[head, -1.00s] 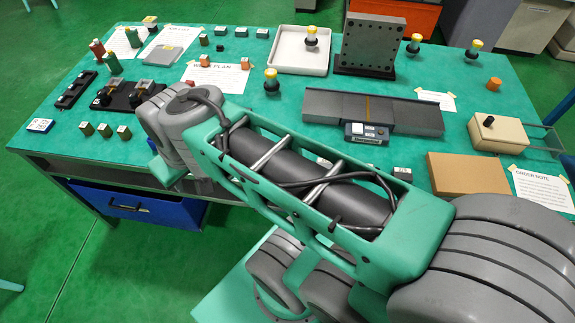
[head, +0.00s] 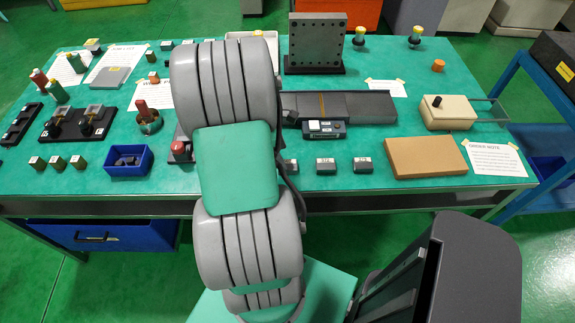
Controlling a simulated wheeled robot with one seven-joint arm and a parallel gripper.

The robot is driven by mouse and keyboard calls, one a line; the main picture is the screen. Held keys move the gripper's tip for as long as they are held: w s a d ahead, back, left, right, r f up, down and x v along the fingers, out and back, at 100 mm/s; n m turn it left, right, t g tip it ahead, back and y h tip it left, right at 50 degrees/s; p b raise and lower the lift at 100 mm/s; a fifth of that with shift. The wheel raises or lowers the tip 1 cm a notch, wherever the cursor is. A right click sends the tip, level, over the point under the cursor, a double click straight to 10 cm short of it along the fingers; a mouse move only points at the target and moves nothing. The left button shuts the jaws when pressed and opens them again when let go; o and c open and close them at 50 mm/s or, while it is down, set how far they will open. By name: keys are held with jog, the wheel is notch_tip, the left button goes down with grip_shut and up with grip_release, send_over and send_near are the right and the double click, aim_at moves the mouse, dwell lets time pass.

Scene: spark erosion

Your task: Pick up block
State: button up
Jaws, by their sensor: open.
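Several small blocks are on the green table, and I cannot tell which is the task's block. Three grey blocks with pale labelled faces stand along the front middle: one beside my arm (head: 291,166), one in the middle (head: 326,165) and one at the right (head: 362,165). Other small blocks, such as a pale-topped one (head: 167,45), stand at the back left. My gripper is not visible; my raised arm covers the middle-left of the table.
Near the front stand a blue bin (head: 129,161) and a metal cup with a red-handled item (head: 149,120). A black fixture (head: 80,122) lies left. A dark perforated plate (head: 317,42), beige box (head: 449,112) and brown box (head: 426,157) stand right of my arm.

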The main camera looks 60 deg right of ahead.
aim_at(287, 164)
jog(key=x, duration=0.5)
jog(key=shift+s+p, duration=0.1)
jog(key=shift+p, duration=0.3)
jog(key=shift+c, duration=0.6)
grip_shut()
jog(key=shift+r, duration=0.1)
